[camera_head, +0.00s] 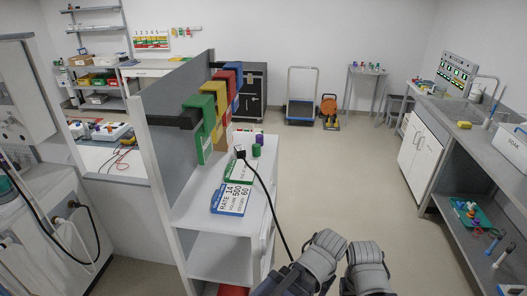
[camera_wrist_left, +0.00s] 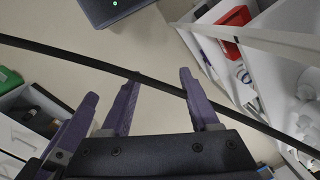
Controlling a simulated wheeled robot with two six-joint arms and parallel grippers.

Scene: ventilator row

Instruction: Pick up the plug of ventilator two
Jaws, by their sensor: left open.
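A black plug (camera_head: 240,153) lies on top of the white shelf unit (camera_head: 217,248) in the head view, beside a green card. Its black cable (camera_head: 272,205) runs down to the right, toward my arm parts at the bottom. I cannot read which ventilator it belongs to. In the left wrist view, my left gripper (camera_wrist_left: 158,88) is open, its purple fingers spread apart. A black cable (camera_wrist_left: 60,53) crosses that view behind or near the fingertips; I cannot tell whether it touches them. The plug is not visible there. My right gripper is not clearly seen.
A white machine with cables (camera_head: 62,225) is at left. The floor (camera_head: 340,180) to the right is clear, up to the counter (camera_head: 470,135).

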